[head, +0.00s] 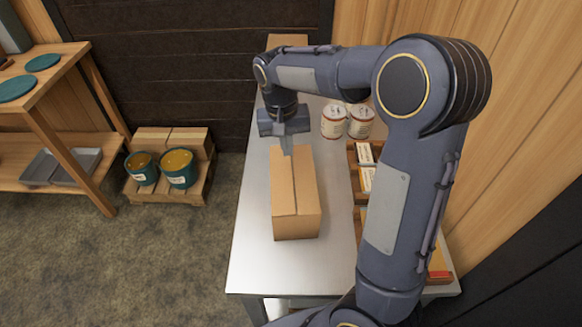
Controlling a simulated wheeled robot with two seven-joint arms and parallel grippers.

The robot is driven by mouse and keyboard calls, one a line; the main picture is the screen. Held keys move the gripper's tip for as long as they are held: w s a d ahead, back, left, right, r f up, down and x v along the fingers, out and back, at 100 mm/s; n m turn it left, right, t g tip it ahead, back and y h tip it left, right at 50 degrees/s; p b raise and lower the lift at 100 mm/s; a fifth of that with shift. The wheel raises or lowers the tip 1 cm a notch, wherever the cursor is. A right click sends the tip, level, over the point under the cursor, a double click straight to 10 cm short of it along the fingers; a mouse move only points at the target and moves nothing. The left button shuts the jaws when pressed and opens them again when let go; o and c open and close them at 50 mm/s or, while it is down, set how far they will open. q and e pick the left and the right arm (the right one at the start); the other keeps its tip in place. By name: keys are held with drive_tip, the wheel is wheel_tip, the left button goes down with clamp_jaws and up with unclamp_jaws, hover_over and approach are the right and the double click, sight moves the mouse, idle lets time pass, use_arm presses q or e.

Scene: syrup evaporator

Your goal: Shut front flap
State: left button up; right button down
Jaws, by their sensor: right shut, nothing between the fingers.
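A brown cardboard box (297,205) stands on the metal table. Its top looks flat, with a seam running lengthwise down the middle and two long panels beside it. I cannot make out a raised front flap; the far end of the top is partly hidden by my right gripper. My right gripper (287,151) points down at the far end of the box top, its fingers shut and empty. I cannot tell whether it touches the cardboard. My left gripper is not in view.
The metal table (252,230) is clear left of the box. White labelled cans (334,122) stand behind it to the right, and a wooden tray with cartons (365,153) lies at the right. A pallet with green buckets (179,168) and a wooden shelf (60,140) are at the left.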

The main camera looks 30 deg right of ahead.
sight(291, 176)
drive_tip(key=f, duration=0.5)
drive_tip(key=f+p, duration=0.1)
drive_tip(key=f, duration=0.2)
drive_tip(key=shift+s+d+f, duration=0.1)
drive_tip(key=shift+s+d, duration=0.05)
drive_tip(key=shift+d, duration=0.15)
drive_tip(key=shift+f, duration=0.1)
